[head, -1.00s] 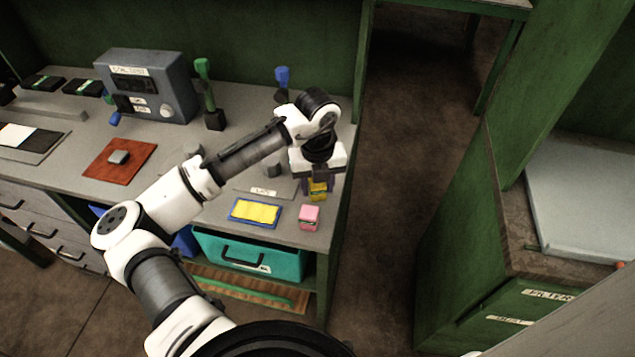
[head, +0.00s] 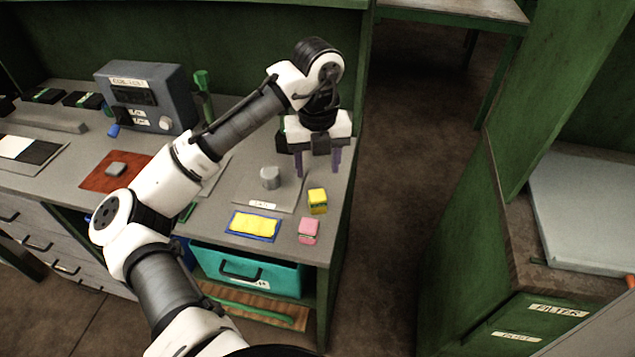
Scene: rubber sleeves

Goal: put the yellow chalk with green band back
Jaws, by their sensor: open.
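The yellow chalk with green band (head: 317,200) stands on the bench near its right front edge, just behind a pink chalk block (head: 308,231). My gripper (head: 318,171) is above and behind the yellow chalk, pointing down with its two purple fingers apart. Nothing shows between the fingers, and the chalk is clear of them.
A blue-edged tray with a yellow pad (head: 253,225) lies left of the chalks. A labelled grey mat (head: 243,192) with a grey cylinder (head: 270,178) lies behind it. A teal drawer (head: 250,268) is below the bench front. A grey meter box (head: 147,97) stands further left.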

